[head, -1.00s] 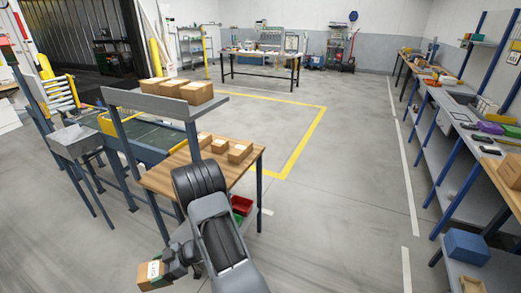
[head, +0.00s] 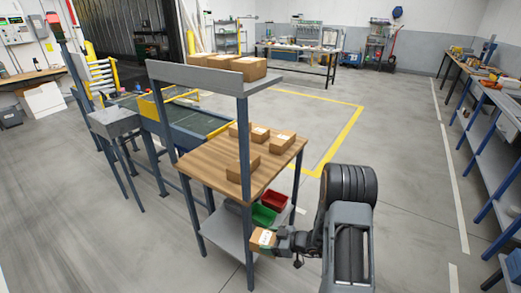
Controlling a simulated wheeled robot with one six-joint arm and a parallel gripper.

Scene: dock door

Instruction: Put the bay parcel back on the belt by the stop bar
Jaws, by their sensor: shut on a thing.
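My gripper (head: 281,241) is at the lower middle of the head view, shut on a small cardboard parcel (head: 263,238) with a white label. The parcel is held in front of the wooden packing table, below its top. The belt (head: 195,120) is a dark green conveyor beyond the table, to the left. A yellow bar (head: 183,96) crosses over the belt and a yellow plate (head: 150,110) stands at its near side. I cannot tell which of these is the stop bar.
The wooden table (head: 212,166) carries several parcels (head: 282,138), with more on the grey overhead shelf (head: 190,75). Red (head: 274,201) and green bins (head: 263,214) sit beneath. A blue-legged bench (head: 485,130) lines the right. Open floor (head: 420,200) lies between.

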